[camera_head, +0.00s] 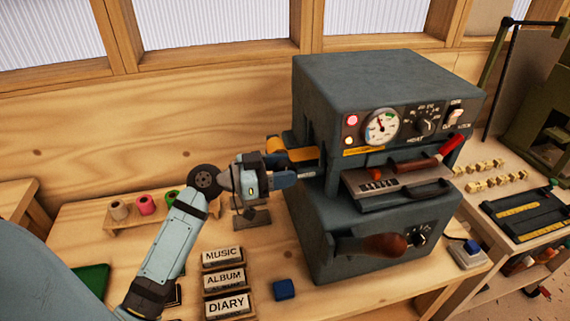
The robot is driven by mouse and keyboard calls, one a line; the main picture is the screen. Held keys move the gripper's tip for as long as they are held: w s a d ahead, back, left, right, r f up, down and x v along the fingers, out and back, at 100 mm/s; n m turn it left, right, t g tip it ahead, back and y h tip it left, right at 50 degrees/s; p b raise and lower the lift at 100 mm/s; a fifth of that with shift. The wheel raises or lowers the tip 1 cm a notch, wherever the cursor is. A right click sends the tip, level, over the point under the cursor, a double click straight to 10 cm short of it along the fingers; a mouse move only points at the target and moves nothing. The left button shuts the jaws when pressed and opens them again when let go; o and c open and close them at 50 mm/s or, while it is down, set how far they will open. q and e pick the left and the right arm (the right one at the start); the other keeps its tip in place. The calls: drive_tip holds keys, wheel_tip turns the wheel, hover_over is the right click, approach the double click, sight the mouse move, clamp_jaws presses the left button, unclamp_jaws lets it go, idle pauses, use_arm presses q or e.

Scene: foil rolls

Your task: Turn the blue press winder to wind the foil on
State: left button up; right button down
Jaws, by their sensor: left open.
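The press (375,85) is a large blue-grey machine with a gauge, switches and a drawer-like front, standing right of centre on the wooden bench. An orange-gold foil roll (300,154) shows at its left side. A dark blue part (284,180), which looks like the winder, sits just below the roll beside the press wall. My left gripper (279,170) is open at this blue part, pointing right. Its fingers partly cover the part, and I cannot tell whether they touch it. My right gripper is not in view.
Small spools (146,204) stand on a wooden rack at the left. Blocks reading MUSIC, ALBUM and DIARY (228,304) lie in front of the press, near a small blue block (284,289). A brown-handled lever (385,246) sticks out from the press front.

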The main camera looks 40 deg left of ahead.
use_arm(q)
drive_tip(key=shift+w+d, duration=0.2)
